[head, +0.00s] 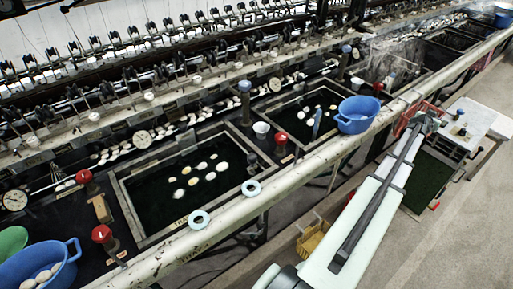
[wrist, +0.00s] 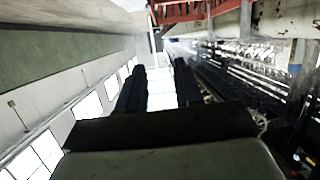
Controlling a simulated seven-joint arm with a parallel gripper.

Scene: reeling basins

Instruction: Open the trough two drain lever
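My gripper (wrist: 161,80) shows in the wrist view as two dark fingers standing apart with nothing between them. In the head view my pale arm reaches to the upper right; the fingers cannot be made out there. A dark water trough with pale cocoons (head: 165,195) lies at the left centre, and another trough (head: 295,112) lies to its right. Red-knobbed fittings (head: 281,138) and blue-knobbed fittings (head: 244,88) stand along the trough edges. No label shows which trough is two, and I cannot tell which fitting is its drain lever.
Blue basins stand on the bench at right (head: 357,117) and bottom left (head: 40,268). A yellow crate (head: 313,240) sits below. A red frame (wrist: 200,12) crosses the wrist view's top.

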